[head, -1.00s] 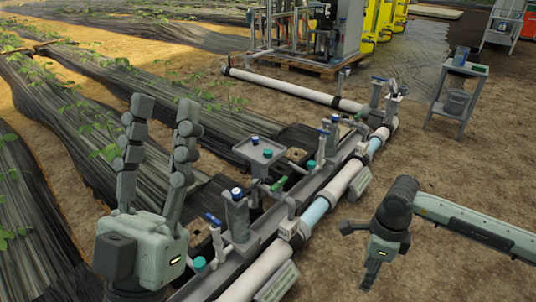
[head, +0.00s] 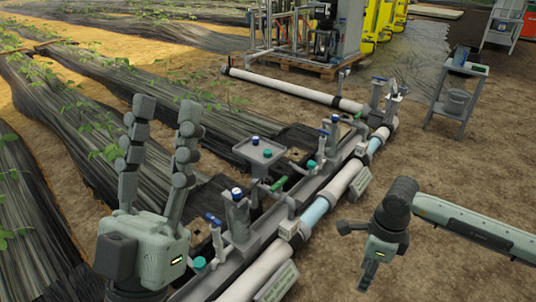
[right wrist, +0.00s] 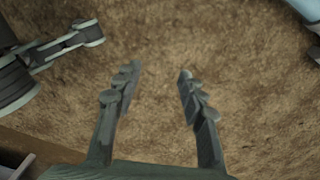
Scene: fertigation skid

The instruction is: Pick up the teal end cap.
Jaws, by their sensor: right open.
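A small teal cap (head: 267,153) sits on a small grey tray (head: 250,155) beside the pipe line in the head view. Other teal pieces show along the skid, one at its near end (head: 199,263) and one by a valve (head: 311,164); I cannot tell for sure which is the end cap. My left gripper (head: 165,108) is open and empty, fingers up, left of the tray. My right gripper (head: 357,255) is open over bare soil, right of the pipe and apart from every teal piece. In the right wrist view its open fingers (right wrist: 158,72) have only soil between them.
The pipe skid (head: 315,213) with upright valves runs diagonally between my two grippers. A blue cap (head: 255,140) is also on the tray. A grey cart (head: 455,97) stands at the back right. Crop rows under dark film lie at left. Bare soil is free on the right.

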